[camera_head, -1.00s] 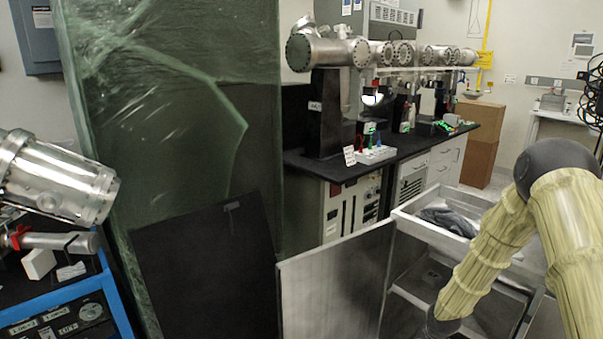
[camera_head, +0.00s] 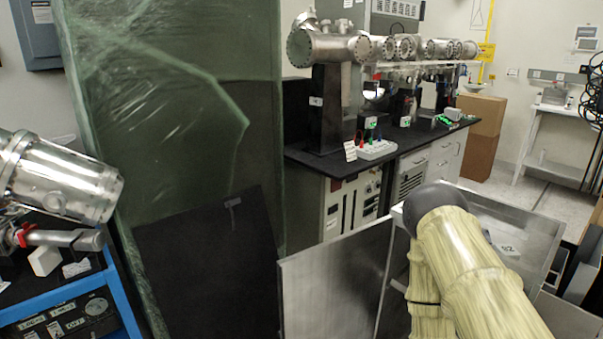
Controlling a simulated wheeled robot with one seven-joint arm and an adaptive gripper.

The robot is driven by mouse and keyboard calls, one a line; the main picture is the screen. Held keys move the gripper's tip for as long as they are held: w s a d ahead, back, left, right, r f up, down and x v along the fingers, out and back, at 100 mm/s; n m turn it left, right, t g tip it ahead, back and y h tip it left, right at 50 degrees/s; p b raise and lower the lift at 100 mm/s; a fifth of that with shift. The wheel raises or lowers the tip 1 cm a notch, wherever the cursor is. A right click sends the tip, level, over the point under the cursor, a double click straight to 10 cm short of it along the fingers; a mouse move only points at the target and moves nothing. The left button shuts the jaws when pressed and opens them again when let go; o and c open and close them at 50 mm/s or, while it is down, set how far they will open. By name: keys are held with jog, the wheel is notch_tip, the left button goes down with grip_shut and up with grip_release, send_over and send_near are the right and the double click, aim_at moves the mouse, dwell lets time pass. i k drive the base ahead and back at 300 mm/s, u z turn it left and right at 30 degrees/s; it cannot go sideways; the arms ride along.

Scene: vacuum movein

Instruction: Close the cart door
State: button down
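The cart door (camera_head: 335,285) is a flat grey metal panel at the bottom centre of the head view. It stands swung open to the left of the cart (camera_head: 515,232), a grey metal cart at the lower right. My arm, in a yellowish sleeve with a dark joint, covers much of the cart's front and interior. My gripper is not visible; it lies below the picture or behind my arm. Whether anything touches the door cannot be seen.
A tall green-tinted sheeted panel (camera_head: 170,130) with a dark board (camera_head: 210,270) stands left of the door. A black-topped bench (camera_head: 330,162) with metal vacuum parts (camera_head: 330,48) is behind. A blue-framed cart (camera_head: 118,290) is at lower left. Floor is clear at right (camera_head: 520,180).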

aim_at(332, 289)
jog(key=k, duration=0.5)
jog(key=u, duration=1.75)
jog(key=i, duration=1.1)
jog(key=z, duration=2.2)
